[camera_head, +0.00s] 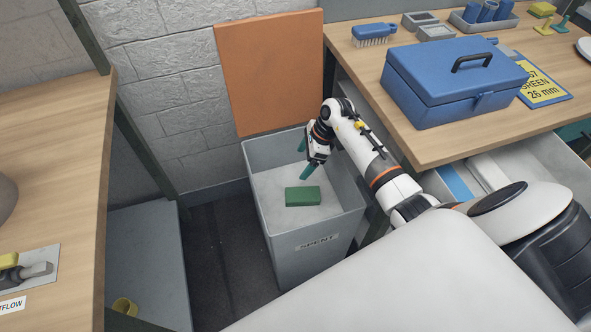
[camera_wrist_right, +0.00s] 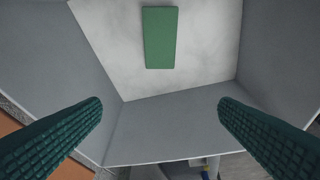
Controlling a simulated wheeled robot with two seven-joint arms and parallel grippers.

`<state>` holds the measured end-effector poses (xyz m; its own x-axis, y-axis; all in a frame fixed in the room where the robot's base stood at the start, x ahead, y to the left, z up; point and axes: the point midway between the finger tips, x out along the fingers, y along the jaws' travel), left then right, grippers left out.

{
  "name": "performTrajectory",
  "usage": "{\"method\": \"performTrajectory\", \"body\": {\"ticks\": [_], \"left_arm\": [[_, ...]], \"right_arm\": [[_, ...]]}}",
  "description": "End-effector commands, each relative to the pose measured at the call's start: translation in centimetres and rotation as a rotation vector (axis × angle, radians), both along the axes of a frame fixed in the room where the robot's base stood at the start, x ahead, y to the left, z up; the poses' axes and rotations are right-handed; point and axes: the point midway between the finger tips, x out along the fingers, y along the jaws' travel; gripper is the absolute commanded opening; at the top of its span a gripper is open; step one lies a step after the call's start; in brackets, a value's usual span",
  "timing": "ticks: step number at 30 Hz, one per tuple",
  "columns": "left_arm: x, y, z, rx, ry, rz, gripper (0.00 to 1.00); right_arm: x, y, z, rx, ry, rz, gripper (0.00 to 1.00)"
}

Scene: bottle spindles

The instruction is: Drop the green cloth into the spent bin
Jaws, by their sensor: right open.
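The green cloth (camera_head: 302,196) is a folded flat block lying on the pale floor of the grey spent bin (camera_head: 285,250), whose front is marked SPENT. The cloth also shows at the top of the right wrist view (camera_wrist_right: 160,37), with bare bin floor around it. My right gripper (camera_head: 304,158) is over the bin's opening, above and apart from the cloth. Its two green ribbed fingers are wide apart in the right wrist view (camera_wrist_right: 160,106), with nothing between them. My left gripper is not in view.
An orange panel (camera_head: 270,70) leans on the wall behind the bin. At right, a wooden bench (camera_head: 440,148) holds a blue toolbox (camera_head: 450,85) and a blue brush (camera_head: 374,34), above an open drawer (camera_head: 510,165). Another wooden bench (camera_head: 70,150) stands at left.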

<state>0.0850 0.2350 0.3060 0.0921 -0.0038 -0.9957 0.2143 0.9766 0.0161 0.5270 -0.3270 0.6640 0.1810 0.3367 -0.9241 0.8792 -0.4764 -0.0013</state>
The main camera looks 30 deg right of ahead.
Motion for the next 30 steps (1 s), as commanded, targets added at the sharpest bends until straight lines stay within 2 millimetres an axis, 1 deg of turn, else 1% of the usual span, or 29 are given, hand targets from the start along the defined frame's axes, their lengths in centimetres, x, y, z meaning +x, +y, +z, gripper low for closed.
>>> {"method": "performTrajectory", "body": {"ticks": [1,3,7,12,17,30], "left_arm": [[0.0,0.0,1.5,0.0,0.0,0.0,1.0],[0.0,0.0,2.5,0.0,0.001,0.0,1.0],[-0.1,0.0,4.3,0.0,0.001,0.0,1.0],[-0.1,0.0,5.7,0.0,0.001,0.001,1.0],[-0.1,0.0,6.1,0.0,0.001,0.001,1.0],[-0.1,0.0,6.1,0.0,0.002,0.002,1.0]], "right_arm": [[0.0,-0.2,1.7,-0.004,-0.001,0.0,0.84],[0.0,-0.2,3.2,-0.004,-0.001,0.0,0.84],[0.0,-0.2,5.6,-0.004,-0.002,0.001,0.84],[0.0,-0.1,7.7,-0.003,-0.001,0.0,0.84],[0.0,0.0,8.4,0.0,0.0,-0.001,0.84],[0.0,0.0,8.4,0.0,0.0,-0.001,0.84]]}}
